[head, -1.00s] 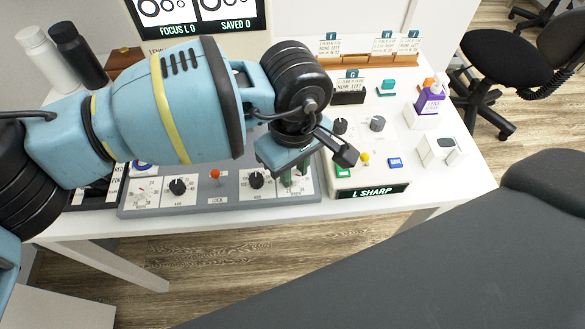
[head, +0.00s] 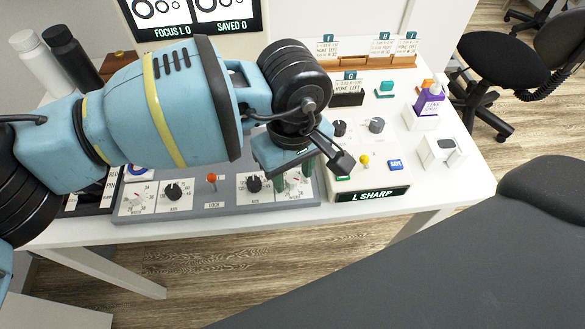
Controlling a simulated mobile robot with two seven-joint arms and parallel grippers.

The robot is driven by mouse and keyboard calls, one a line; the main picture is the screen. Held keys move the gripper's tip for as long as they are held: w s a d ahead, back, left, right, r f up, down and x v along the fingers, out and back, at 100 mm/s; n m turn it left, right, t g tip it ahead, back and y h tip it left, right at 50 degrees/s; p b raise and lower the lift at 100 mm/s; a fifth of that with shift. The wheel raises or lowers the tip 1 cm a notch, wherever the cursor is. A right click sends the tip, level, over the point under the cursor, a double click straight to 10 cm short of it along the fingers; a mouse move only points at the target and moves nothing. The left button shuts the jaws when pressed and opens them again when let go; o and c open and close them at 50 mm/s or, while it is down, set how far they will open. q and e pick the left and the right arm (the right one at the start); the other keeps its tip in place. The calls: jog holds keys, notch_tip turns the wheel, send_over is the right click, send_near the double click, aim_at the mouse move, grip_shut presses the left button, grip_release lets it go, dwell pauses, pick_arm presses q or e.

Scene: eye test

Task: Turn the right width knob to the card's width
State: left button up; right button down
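The left width dial (head: 137,199) shows clear at the panel's left end. A card marked G (head: 350,76) stands in a black holder (head: 349,98). My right gripper is not in view.
Axis knobs (head: 173,191) and (head: 254,184) flank an orange lock lever (head: 211,179). The box labelled L SHARP (head: 374,196) stands right of the panel. A purple bottle (head: 430,103) and a wooden card rack (head: 372,61) are behind. A dark padded seat (head: 470,240) fills the lower right.

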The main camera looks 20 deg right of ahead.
aim_at(293, 178)
pick_arm(q)
jog(key=shift+o, duration=0.2)
jog(key=shift+r, duration=0.1)
notch_tip(293, 178, up, 8)
jog(key=shift+f, duration=0.2)
dwell(0.7)
